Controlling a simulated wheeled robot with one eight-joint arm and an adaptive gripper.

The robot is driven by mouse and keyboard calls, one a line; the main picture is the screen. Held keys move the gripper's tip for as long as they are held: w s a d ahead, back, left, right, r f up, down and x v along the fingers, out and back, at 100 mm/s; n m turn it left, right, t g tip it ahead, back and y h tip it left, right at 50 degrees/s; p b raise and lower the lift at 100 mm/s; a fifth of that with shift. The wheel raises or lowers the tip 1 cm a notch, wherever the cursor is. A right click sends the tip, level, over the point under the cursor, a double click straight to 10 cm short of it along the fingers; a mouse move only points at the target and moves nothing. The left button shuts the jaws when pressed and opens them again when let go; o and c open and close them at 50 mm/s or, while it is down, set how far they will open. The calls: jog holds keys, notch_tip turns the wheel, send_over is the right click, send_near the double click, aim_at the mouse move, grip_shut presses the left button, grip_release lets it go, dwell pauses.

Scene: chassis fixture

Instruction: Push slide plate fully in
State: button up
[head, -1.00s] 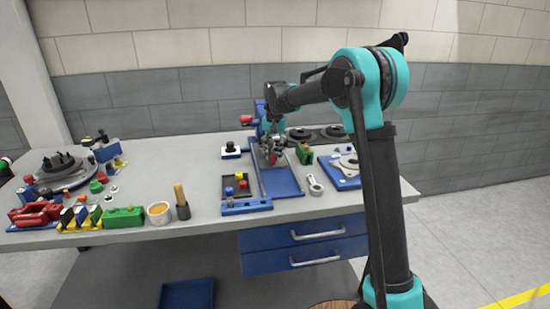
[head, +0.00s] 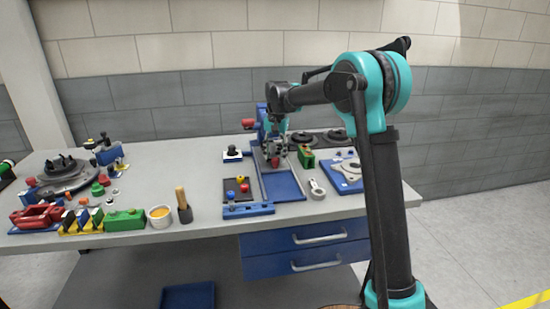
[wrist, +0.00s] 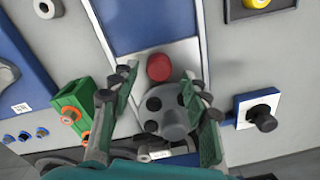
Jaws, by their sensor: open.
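A blue plate (head: 281,186) lies in a light grey channel in the head view, running toward the table's front edge. It also shows at the top of the wrist view (wrist: 140,22), with a bright metal strip at its end. A red knob (wrist: 159,67) stands at that strip, and shows in the head view (head: 275,162). A grey round part with dark holes (wrist: 168,112) is beside the knob. My gripper (wrist: 160,88) is open, its green-padded fingers on either side of the knob and round part. I cannot tell whether a finger touches either.
A green block (head: 306,156) stands close right of the channel. A black knob on a white and blue base (head: 232,153) and a dark tray (head: 238,196) with coloured pegs are to the left. A metal ring-ended part (head: 317,188) lies right. Bare tabletop (head: 180,160) is farther left.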

notch_tip(320, 180, up, 11)
jog(key=shift+d, duration=0.15)
jog(key=shift+s+f, duration=0.15)
